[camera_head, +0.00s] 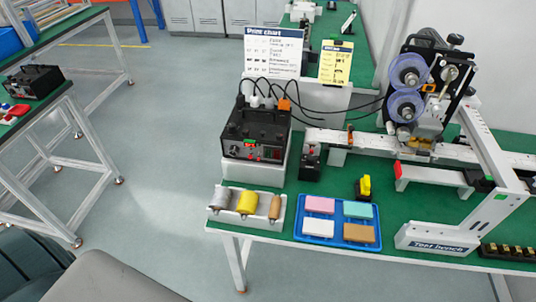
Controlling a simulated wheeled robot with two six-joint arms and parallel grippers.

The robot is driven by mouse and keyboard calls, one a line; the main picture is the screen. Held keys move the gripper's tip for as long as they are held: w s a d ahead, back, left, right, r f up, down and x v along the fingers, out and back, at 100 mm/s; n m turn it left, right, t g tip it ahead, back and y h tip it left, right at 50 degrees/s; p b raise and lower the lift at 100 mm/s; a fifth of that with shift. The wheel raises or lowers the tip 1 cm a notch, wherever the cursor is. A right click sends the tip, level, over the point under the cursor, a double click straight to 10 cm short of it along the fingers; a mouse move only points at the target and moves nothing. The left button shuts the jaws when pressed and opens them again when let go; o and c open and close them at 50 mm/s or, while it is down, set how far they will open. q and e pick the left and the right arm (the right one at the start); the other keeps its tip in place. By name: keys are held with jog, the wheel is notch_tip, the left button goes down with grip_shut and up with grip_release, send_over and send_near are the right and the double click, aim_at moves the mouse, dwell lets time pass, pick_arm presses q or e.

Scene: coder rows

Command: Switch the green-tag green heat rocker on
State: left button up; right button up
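A black control box (256,132) stands on a white stand at the left end of the green-topped bench (380,180). Its front panel has a small lit green and red display (250,143) and several small controls. These are too small to tell which is the green heat rocker, or whether it is on or off. I cannot make out a green tag on the box. Cables run from its top towards the coder machine (420,90). Neither of my grippers is in view.
In front of the box are a white tray (231,218) with rolls and a blue tray (372,248) with coloured blocks. A yellow-and-black tool (363,187) lies nearby. A print chart (273,52) stands behind. Another black box (32,82) sits on a left table. Floor between is clear.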

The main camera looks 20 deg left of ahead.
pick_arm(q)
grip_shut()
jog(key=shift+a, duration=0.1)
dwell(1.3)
